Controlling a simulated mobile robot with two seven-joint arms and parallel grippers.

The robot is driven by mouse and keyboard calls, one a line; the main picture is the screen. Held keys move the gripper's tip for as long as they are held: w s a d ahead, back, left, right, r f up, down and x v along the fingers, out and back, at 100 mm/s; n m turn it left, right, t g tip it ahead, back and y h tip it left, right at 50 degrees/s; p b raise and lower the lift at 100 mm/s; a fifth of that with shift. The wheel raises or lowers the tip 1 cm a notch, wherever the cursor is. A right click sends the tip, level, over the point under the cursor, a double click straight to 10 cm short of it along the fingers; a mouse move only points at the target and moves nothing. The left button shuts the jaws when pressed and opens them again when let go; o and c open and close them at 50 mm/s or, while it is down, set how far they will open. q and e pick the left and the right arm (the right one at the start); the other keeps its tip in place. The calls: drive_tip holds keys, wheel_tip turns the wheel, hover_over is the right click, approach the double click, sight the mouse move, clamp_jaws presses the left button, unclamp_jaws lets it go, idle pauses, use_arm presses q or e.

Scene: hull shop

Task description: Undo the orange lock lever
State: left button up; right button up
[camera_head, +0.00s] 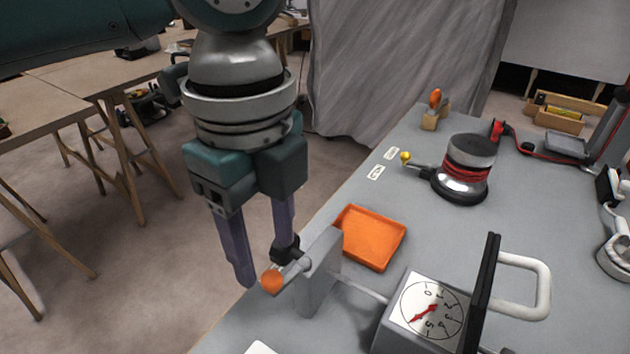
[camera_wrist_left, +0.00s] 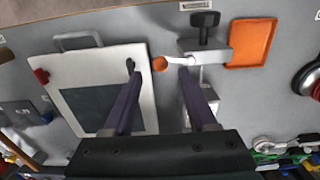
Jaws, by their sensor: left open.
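The lock lever is a short light-grey arm with an orange ball knob (camera_head: 272,280) on its end. It sticks out to the left from a grey upright bracket (camera_head: 321,274) at the bench's near left edge. My left gripper (camera_head: 265,267) hangs down over it with two purple fingers, open and empty. In the left wrist view the orange knob (camera_wrist_left: 160,63) shows between and slightly beyond the fingertips (camera_wrist_left: 159,70). I cannot tell whether either finger touches it. A black clamp knob (camera_wrist_left: 204,26) sits on the bracket. My right gripper is out of view.
An orange tray (camera_head: 373,237) lies behind the bracket. A dial gauge box (camera_head: 425,312) stands to the right, with a black panel and white handle (camera_head: 535,290). A black-and-silver round device (camera_head: 467,165) is farther back. Open floor lies left of the bench.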

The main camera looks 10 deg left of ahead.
sight(271, 275)
use_arm(q)
wheel_tip(271, 275, down, 4)
drive_tip(key=shift+f, duration=0.2)
clamp_jaws()
idle(0.4)
